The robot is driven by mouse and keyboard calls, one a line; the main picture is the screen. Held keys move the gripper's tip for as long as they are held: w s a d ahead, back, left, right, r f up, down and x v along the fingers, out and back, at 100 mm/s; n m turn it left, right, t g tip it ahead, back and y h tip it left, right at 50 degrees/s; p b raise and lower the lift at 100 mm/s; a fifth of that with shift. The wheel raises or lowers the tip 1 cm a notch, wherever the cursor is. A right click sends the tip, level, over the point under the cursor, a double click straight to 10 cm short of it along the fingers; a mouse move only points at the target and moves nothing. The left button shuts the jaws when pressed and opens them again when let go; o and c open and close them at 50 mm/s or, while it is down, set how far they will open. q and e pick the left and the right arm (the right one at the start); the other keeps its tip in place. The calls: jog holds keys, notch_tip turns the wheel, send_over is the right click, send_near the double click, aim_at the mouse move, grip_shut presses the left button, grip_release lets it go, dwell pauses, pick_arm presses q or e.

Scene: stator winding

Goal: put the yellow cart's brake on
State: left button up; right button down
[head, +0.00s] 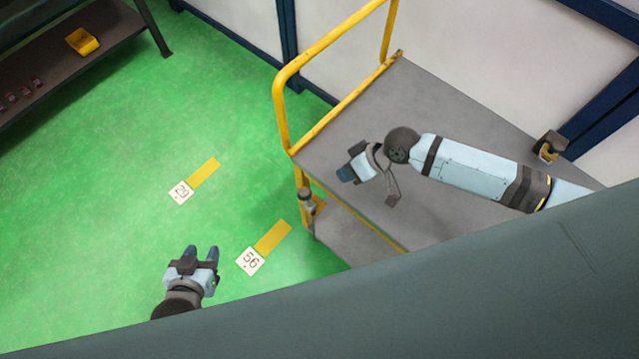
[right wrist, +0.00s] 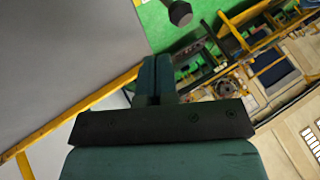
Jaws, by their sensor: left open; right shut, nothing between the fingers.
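The yellow cart has a yellow tube handle (head: 283,110) and a grey top deck (head: 465,125), with a lower shelf under it. A short lever with a dark knob (head: 306,195), which looks like the brake, stands at the cart's near left corner post. A dark knob, apparently the same, shows at the top of the right wrist view (right wrist: 180,12), beyond my fingertips. My right gripper (head: 345,173) is shut and empty, over the deck's left edge in the head view, apart from the knob. My left gripper (head: 205,254) is open and empty above the green floor.
Floor labels 29 (head: 181,192) and 56 (head: 250,261) lie beside yellow strips. A dark bench (head: 75,60) with a yellow bin (head: 83,41) stands upper left. A white and blue wall runs behind the cart.

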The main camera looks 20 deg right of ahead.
pick_arm(q)
jog(key=shift+a+r+p, duration=0.15)
jog(key=shift+r+p, duration=0.15)
jog(key=shift+p, duration=0.15)
pick_arm(e)
jog(key=x, duration=1)
jog(key=shift+a, duration=0.1)
